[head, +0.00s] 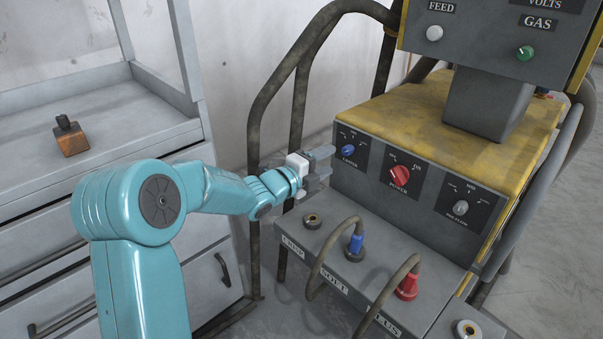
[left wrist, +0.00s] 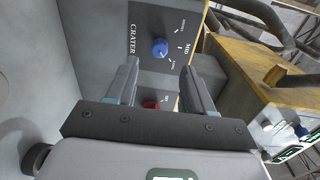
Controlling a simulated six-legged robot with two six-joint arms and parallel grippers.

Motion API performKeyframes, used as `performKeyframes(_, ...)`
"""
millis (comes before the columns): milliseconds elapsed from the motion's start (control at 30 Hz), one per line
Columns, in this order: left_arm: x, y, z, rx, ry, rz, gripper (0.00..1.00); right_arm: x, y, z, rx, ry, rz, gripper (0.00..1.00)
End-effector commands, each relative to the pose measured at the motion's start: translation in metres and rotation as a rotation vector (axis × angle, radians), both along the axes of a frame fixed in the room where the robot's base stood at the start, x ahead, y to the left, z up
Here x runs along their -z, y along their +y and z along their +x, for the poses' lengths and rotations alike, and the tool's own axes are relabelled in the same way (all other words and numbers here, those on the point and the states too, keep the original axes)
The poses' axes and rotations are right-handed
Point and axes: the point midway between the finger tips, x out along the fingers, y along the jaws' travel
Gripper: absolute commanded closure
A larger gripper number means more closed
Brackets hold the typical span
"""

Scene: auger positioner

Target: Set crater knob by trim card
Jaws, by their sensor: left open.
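The crater knob (head: 348,150) is a small blue knob on a dark plate at the left end of the machine's front panel. In the left wrist view the blue knob (left wrist: 160,48) sits beside the word CRATER, with MID and other small marks around it. A white mark shows at its lower right edge. My left gripper (head: 322,162) is open just left of the knob. In the wrist view its fingers (left wrist: 159,74) point toward the knob with a gap between them, apart from it. I cannot make out a trim card. My right gripper is not in view.
A red power knob (head: 400,176) and a grey knob (head: 461,207) sit further right on the panel. A dark tube frame (head: 256,130) stands behind my left arm.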

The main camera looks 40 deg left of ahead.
Motion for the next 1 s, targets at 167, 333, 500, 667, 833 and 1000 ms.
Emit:
performKeyframes(167, -0.003, 0.004, -0.048, -0.004, 0.0, 0.001, 0.48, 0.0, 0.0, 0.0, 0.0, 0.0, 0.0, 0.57)
performKeyframes(333, -0.005, 0.006, -0.077, -0.003, 0.001, 0.0, 0.48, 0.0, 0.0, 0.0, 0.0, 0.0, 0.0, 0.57)
performKeyframes(500, -0.005, 0.006, -0.09, 0.0, 0.0, 0.0, 0.48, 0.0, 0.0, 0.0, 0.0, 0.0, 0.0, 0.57)
performKeyframes(667, -0.006, 0.006, -0.091, 0.001, 0.0, 0.0, 0.48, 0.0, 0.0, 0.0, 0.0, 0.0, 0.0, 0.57)
performKeyframes(833, -0.006, 0.006, -0.091, 0.001, 0.0, 0.0, 0.48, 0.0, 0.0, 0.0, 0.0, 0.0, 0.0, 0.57)
performKeyframes(1000, -0.005, 0.006, -0.091, 0.0, 0.0, 0.0, 0.48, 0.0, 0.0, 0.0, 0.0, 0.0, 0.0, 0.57)
